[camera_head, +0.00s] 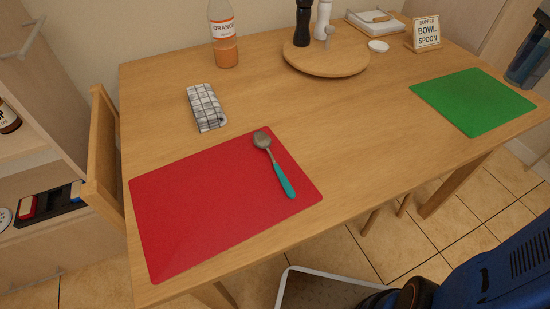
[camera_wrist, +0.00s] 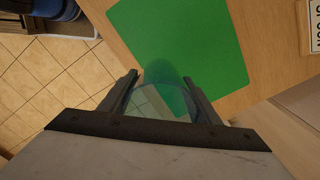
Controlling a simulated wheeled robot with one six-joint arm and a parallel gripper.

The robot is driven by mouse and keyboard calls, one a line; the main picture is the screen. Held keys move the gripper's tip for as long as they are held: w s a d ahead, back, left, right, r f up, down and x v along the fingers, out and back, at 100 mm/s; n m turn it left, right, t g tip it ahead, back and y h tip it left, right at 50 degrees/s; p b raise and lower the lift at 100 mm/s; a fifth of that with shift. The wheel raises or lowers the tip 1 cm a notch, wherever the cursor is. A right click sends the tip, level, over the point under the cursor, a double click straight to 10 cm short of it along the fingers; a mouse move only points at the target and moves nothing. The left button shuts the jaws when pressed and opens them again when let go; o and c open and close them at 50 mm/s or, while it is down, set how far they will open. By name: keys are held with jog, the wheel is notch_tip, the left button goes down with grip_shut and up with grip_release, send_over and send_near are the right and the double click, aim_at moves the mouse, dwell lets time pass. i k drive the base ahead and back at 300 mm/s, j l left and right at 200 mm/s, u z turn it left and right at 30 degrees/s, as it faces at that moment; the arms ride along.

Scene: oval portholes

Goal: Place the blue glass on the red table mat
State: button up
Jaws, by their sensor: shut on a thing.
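The blue glass (camera_wrist: 162,98) is see-through and sits between the two dark fingers of my gripper (camera_wrist: 160,80) in the wrist view. My gripper is shut on it. In the head view the glass (camera_head: 522,62) shows partly at the right edge, just beyond the green mat, with part of my gripper against it; the rest is cut off. The red table mat (camera_head: 190,215) lies at the front left of the table. A spoon with a teal handle (camera_head: 281,177) lies on the mat's right part.
The green mat (camera_head: 472,102) lies at the table's right end and shows in the wrist view (camera_wrist: 185,35). A folded checked cloth (camera_head: 206,108), an orange bottle (camera_head: 223,35), a round wooden board (camera_head: 325,62) and a sign (camera_head: 426,33) stand farther back. The middle table is clear.

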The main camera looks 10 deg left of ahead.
aim_at(221, 190)
jog(key=k+u, duration=0.2)
jog(key=u, duration=0.2)
jog(key=k+j+u, duration=0.1)
jog(key=u, duration=0.25)
jog(key=k+u, duration=0.1)
jog(key=u, duration=1.55)
jog(key=k+l+u, duration=0.3)
jog(key=l, duration=0.25)
jog(key=k+l+u, duration=0.3)
jog(key=k+l, duration=0.6)
